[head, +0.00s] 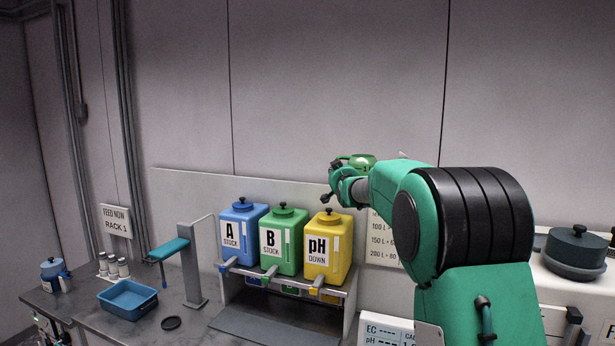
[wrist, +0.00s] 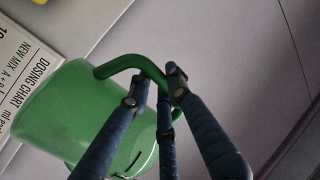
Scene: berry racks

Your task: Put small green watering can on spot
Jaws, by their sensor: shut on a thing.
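The small green watering can (wrist: 45,118) hangs from my gripper (wrist: 152,92) in the wrist view, tilted in that picture. My fingers are shut on its dark green curved handle. In the head view the can (head: 365,160) is a small green shape, partly hidden by my gripper (head: 338,182) and arm. It is held high before the wall, above the yellow container. A dark round disc (head: 171,322) lies flat on the grey bench, right of the blue tray; I cannot tell for sure that it is the spot.
Blue, green and yellow stock containers (head: 325,250) stand on a raised rack (head: 285,280). A grey post (head: 191,265) with a teal arm stands left of them. A blue tray (head: 128,312), small bottles (head: 113,267) and a blue jug (head: 53,274) are at left. A dark lidded pot (head: 575,252) is at right.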

